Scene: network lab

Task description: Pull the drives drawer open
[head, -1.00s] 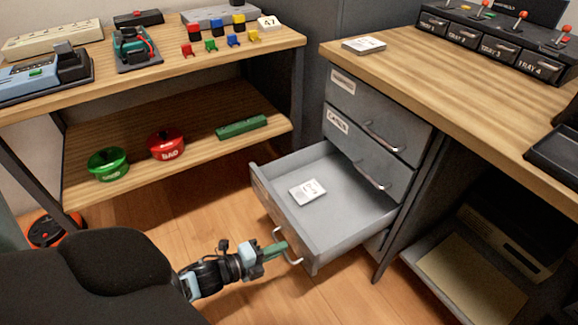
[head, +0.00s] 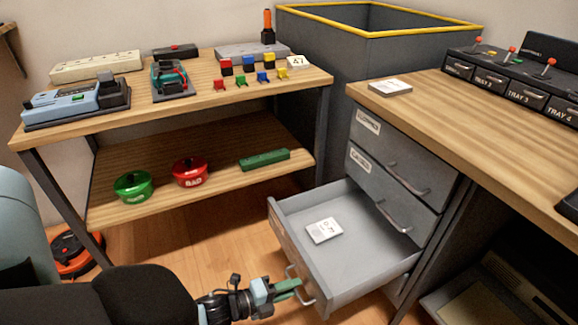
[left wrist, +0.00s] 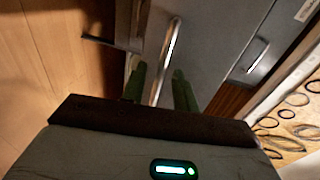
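The drives drawer appears to be the grey drawer (head: 359,271) standing pulled out from the cabinet, below two shut drawers; its front label is not readable. A white card (head: 323,230) lies inside it. My left gripper (head: 291,287) is at the bar handle (head: 307,301) on its front. In the left wrist view, the green fingers of my left gripper (left wrist: 160,85) stand apart on either side of a metal bar handle (left wrist: 169,50), with a visible gap to it. The fingers look open around the handle. My right gripper is not in view.
The two shut drawers (head: 402,165) have bar handles above the open one. A shelf table (head: 215,92) stands at the left with small parts, and a green pot (head: 133,185) and red pot (head: 190,171) on its lower shelf. An orange round device (head: 75,255) is on the floor.

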